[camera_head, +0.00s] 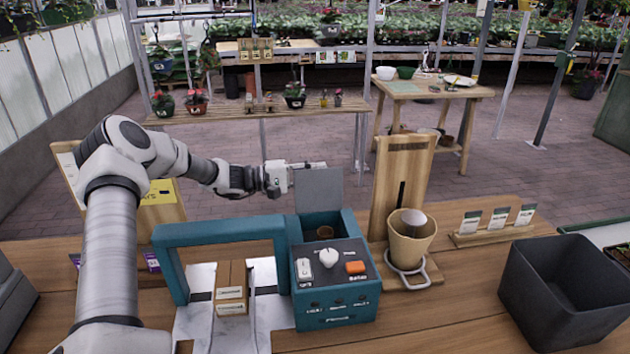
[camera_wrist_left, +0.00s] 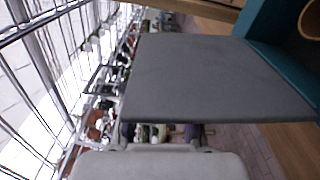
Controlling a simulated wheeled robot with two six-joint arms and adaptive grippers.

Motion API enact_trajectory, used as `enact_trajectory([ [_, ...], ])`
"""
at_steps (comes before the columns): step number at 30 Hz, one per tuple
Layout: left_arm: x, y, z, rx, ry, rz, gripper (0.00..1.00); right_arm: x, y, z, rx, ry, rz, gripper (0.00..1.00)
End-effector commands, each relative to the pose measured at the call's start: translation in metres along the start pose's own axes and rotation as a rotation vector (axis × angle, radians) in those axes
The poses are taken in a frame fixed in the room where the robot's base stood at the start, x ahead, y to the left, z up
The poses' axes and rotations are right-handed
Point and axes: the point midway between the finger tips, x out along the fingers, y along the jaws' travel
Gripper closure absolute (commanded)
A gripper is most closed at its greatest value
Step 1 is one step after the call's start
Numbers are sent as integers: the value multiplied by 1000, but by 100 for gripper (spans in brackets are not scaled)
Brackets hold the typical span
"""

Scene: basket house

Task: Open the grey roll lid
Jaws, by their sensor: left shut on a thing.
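The grey roll lid (camera_head: 320,190) stands raised, about upright, at the back of the teal box (camera_head: 337,310). The compartment in front of it is uncovered, with a small brown round thing (camera_head: 325,232) inside. My left gripper (camera_head: 308,167) is at the lid's top edge, shut on it. In the left wrist view the lid (camera_wrist_left: 205,78) is a broad flat grey panel, with my gripper (camera_wrist_left: 160,140) at its near edge; the fingertips are mostly hidden. The teal box also shows at top right there (camera_wrist_left: 270,35). My right gripper is not in view.
A teal frame (camera_head: 222,233) stands left of the box, with a small wooden block (camera_head: 231,288) beneath. A tan pot (camera_head: 411,243) in a holder stands to the right, before a wooden board (camera_head: 403,170). A dark bin (camera_head: 563,290) sits at far right.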

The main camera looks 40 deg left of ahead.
Motion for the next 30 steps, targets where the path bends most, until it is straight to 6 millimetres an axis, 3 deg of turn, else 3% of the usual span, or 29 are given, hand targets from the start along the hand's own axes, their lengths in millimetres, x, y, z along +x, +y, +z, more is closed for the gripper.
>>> enact_trajectory([
  [10,1,2,4,42,-2,0,100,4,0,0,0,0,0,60],
  [11,1,2,4,42,-2,0,72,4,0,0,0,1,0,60],
  [13,1,2,4,41,-2,0,49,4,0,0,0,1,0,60],
  [23,-2,2,4,39,-1,1,49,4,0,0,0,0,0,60],
  [30,-39,4,3,41,1,10,49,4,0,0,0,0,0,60],
])
